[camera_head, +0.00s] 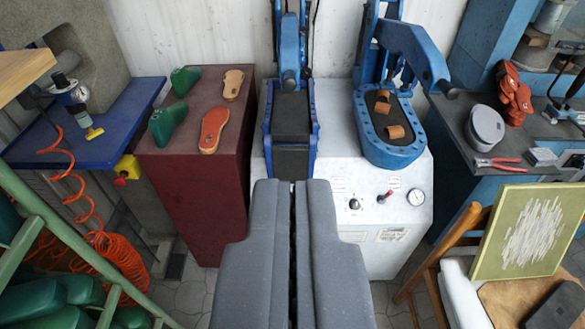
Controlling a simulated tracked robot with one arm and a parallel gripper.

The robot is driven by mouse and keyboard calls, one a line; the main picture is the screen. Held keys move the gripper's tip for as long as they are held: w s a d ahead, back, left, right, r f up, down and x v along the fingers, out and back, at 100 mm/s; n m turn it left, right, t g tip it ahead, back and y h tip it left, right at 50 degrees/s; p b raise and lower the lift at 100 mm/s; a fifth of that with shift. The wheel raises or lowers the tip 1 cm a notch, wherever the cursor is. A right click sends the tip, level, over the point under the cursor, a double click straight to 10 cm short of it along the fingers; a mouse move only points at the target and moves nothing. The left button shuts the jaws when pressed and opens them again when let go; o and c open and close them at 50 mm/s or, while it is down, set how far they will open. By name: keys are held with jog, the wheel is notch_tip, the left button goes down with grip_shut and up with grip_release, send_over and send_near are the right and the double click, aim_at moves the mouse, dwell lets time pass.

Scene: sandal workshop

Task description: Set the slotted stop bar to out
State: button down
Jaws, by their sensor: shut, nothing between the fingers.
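My gripper (289,190) fills the lower middle of the view, its two long grey fingers together and empty. The fingertips point at a white press machine (345,200) and hide part of its front. The machine carries a blue left pad station (290,115) and a blue right tray (366,144) with curled brown pieces in it. A blue swing arm (415,50) rises behind the right tray. I cannot clearly make out a slotted stop bar or its setting.
Left stands a maroon cabinet (205,195) with green lasts and soles. Right are a workbench (478,190) and a chair holding a framed board (530,230).

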jog(key=c, duration=1.9)
grip_release()
jog(key=o, duration=0.5)
jog(key=shift+w+f, duration=0.2)
jog(key=shift+w, duration=0.1)
jog(key=o, duration=0.9)
jog(key=w+f, duration=0.2)
jog(key=w, duration=0.1)
jog(key=w+f, duration=0.1)
jog(key=w, duration=0.1)
jog(key=shift+d+f, duration=0.15)
jog(key=shift+f, duration=0.2)
jog(key=w+f+t+b, duration=0.1)
jog(key=w+f, duration=1.6)
jog(key=f, duration=0.4)
notch_tip(320, 180, down, 32)
jog(key=t+b, duration=0.1)
jog(key=t, duration=0.1)
jog(key=w+b, duration=0.1)
jog(key=w, duration=0.3)
jog(key=w+b, duration=0.1)
jog(key=w, duration=0.4)
jog(key=w+a+b, duration=0.1)
jog(key=w, duration=0.4)
jog(key=shift+f+b, duration=0.15)
jog(key=shift+b, duration=0.25)
